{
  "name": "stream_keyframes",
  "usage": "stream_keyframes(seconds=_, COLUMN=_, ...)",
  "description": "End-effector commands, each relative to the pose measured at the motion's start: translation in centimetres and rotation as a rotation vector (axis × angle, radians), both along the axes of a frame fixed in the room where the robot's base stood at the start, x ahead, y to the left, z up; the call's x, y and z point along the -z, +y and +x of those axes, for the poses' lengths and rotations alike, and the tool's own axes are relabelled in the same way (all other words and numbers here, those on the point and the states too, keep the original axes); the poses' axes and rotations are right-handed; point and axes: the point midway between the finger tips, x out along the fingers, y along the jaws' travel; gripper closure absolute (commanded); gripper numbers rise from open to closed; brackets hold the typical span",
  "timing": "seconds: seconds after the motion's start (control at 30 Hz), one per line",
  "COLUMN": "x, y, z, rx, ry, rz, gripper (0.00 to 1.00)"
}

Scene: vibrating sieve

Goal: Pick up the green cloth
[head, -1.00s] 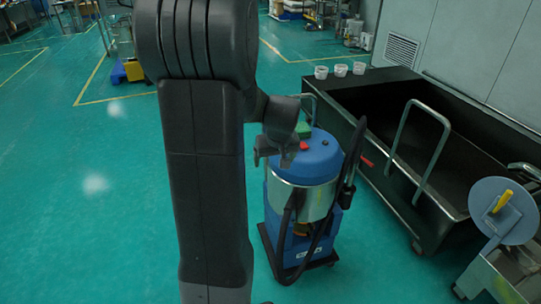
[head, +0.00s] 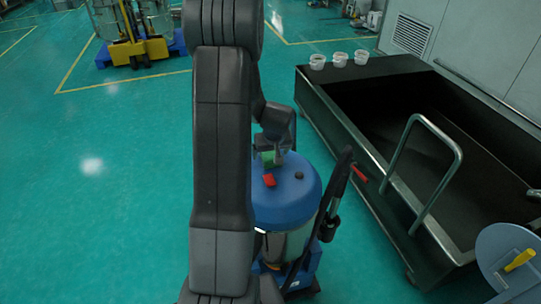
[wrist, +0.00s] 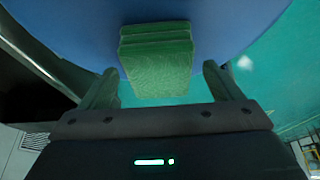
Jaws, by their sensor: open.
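The green cloth (wrist: 157,65) is a folded, layered pad on the blue lid of the vacuum cleaner (head: 291,196). In the head view only a small part of the cloth (head: 268,158) shows below my gripper. My gripper (head: 270,152) is just above the cloth. In the wrist view my gripper (wrist: 165,88) is open, with one finger on each side of the cloth's near end. A gap shows between the cloth and each finger. I cannot tell how far down the fingertips reach beside the cloth.
A red part (head: 269,181) sits on the lid near the cloth. A dark hose and handle (head: 338,190) stand at the vacuum's right. A large black trough cart (head: 350,135) with a metal handle (head: 408,170) is to the right, with white cups (head: 340,59) on its rim. Green floor is free on the left.

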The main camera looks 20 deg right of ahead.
Motion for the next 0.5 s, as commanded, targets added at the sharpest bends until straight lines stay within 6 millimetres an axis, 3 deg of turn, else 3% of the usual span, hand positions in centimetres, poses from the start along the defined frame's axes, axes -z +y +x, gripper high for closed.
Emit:
stream_keyframes(seconds=0.37, x=0.90, y=-0.03, z=0.35, rx=0.001, ry=0.000, rz=0.000, gripper=0.15)
stream_keyframes(seconds=0.5, x=0.89, y=-0.04, z=0.35, rx=0.001, ry=0.000, rz=0.000, gripper=0.40)
